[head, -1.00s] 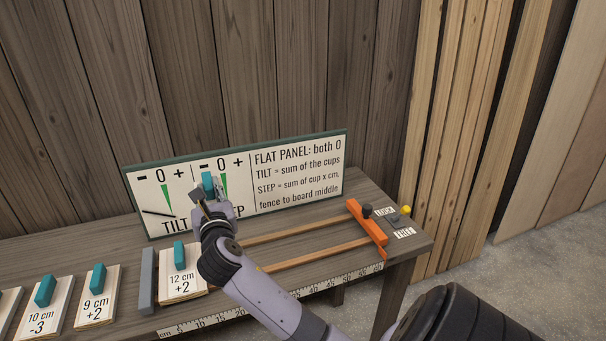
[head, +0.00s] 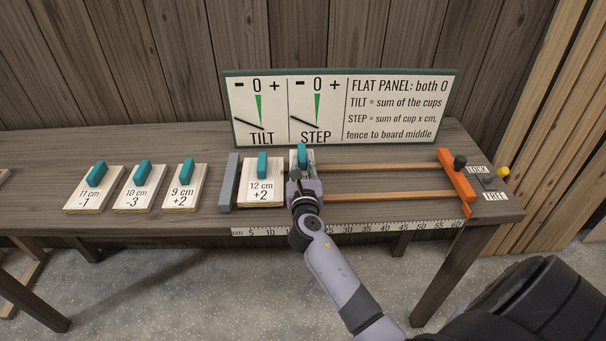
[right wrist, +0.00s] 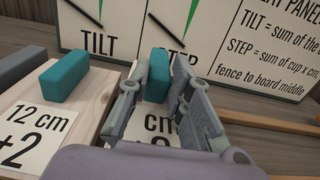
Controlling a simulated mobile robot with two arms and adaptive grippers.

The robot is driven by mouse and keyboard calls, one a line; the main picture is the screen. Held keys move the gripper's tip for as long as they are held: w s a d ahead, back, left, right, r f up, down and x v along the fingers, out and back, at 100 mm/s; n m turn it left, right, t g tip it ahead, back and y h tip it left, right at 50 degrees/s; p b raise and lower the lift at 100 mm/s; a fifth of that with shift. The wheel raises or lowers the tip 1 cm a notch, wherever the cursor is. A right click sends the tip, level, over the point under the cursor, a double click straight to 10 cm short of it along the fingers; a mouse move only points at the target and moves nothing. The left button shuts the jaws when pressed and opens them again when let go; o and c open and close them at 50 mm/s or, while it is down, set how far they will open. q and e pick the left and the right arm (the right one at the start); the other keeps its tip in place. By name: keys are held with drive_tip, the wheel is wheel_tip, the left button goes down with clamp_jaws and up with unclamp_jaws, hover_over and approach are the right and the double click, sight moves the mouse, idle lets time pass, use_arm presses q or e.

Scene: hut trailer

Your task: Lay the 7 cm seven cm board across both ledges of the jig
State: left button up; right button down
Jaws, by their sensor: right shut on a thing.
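My right gripper (head: 301,172) is shut on the teal handle (head: 302,153) of a board, over the jig just right of the 12 cm +2 board (head: 262,192). In the right wrist view the fingers grip the teal handle (right wrist: 157,76). The board's label (right wrist: 159,126) is partly hidden; only "cm" reads clearly. I cannot tell whether the held board touches the ledges. The jig's two ledges are orange-brown rails, rear (head: 385,167) and front (head: 395,196), between a grey fence (head: 229,182) and an orange stop (head: 457,175). My left gripper is out of view.
Boards marked 11 cm -1 (head: 82,203), 10 cm -3 (head: 130,201) and 9 cm +2 (head: 179,200) lie left of the fence. A sign (head: 410,105) stands behind; its TILT and STEP needles lean left. The rails are bare right of my gripper.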

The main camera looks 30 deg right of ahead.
wheel_tip(320, 180, down, 3)
drive_tip(key=shift+r+b, duration=0.2)
drive_tip(key=shift+b, duration=0.1)
drive_tip(key=shift+r, duration=0.1)
drive_tip(key=shift+f, duration=0.25)
drive_tip(key=c, duration=1.5)
unclamp_jaws()
drive_tip(key=shift+o, duration=0.2)
drive_tip(key=shift+r, duration=0.1)
